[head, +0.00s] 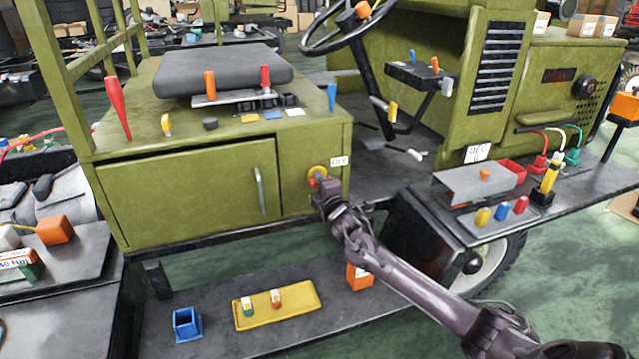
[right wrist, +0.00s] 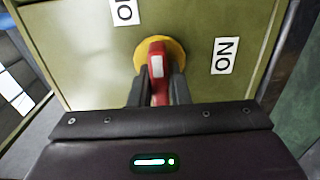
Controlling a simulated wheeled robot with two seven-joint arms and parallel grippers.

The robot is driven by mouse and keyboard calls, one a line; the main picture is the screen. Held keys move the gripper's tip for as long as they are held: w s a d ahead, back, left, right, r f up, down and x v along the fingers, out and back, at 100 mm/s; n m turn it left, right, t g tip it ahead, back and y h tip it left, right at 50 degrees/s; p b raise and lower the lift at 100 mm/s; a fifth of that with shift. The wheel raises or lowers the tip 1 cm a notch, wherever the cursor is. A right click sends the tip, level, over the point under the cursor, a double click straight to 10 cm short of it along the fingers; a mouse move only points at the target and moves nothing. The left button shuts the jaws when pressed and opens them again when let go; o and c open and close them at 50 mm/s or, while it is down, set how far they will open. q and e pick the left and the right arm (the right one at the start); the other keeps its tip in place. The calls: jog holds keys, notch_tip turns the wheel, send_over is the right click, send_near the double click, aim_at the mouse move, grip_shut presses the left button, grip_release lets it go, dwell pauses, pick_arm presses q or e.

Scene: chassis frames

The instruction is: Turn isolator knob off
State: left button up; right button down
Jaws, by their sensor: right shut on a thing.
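The isolator knob is a red handle with a white mark on a round yellow plate. It sits on the green cabinet front, below the seat, in the head view (head: 317,174). In the right wrist view the red knob (right wrist: 157,68) stands between the two dark fingers of my right gripper (right wrist: 158,88). The fingers are shut on it. My right gripper (head: 322,186) reaches the knob from the lower right in the head view and partly hides it. My left gripper is not in view.
A cabinet door with a handle (head: 260,190) is left of the knob. Below, a step holds a blue bin (head: 187,323), a yellow tray (head: 300,313) and an orange box (head: 359,277). A ledge with coloured parts (head: 585,170) is at the right, over a wheel.

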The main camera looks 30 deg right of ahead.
jog(key=c, duration=1.4)
grip_release()
jog(key=shift+s, duration=0.1)
jog(key=v, duration=0.7)
jog(key=shift+s, duration=0.3)
jog(key=shift+a, duration=0.1)
